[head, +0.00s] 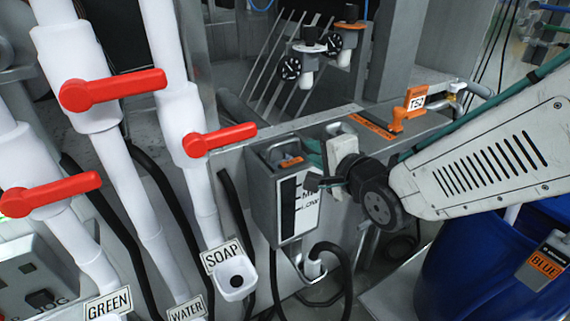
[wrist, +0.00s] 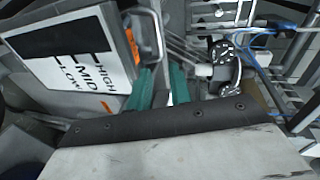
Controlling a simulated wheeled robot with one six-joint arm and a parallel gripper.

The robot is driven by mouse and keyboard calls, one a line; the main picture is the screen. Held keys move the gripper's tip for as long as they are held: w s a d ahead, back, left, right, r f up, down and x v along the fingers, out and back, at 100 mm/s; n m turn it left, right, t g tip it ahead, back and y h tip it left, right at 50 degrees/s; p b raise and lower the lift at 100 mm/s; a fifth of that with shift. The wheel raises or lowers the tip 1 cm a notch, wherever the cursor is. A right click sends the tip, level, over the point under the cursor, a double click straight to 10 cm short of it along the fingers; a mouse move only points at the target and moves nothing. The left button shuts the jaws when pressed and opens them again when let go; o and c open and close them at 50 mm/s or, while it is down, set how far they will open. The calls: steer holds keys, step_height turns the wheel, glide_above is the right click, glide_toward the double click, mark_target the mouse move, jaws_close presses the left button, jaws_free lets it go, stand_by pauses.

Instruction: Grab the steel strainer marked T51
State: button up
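An orange upright tag (head: 415,101) with a small white label, apparently T51 turned over, stands on the steel ledge behind my gripper. I cannot make out for certain which steel part is the strainer. My gripper (head: 322,168) is beside the right of a steel box (head: 279,205) with a HIGH, MID, LOW scale. In the wrist view, my gripper's two teal fingers (wrist: 162,80) stand apart with a gap and nothing clearly held between them. A bent steel bar (wrist: 157,35) and an orange patch (wrist: 131,46) show just beyond the fingertips; contact is unclear.
White pipes with red levers (head: 112,89) stand at the left, with a SOAP sign (head: 222,257) below. Round gauges (head: 291,68) are at the back. A blue barrel (head: 460,270) stands at lower right. Black hoses hang below the box.

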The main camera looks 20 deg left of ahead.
mark_target(281, 145)
steer(key=shift+y, duration=0.6)
steer(key=w+a, duration=0.1)
steer(key=a, duration=0.1)
steer(key=w+a+f, duration=0.1)
steer(key=a, duration=0.2)
steer(key=w+a+f, duration=0.1)
steer(key=a, duration=0.2)
steer(key=shift+w+a+f, duration=0.15)
steer(key=shift+w+a, duration=0.05)
steer(key=shift+w, duration=0.05)
jaws_close()
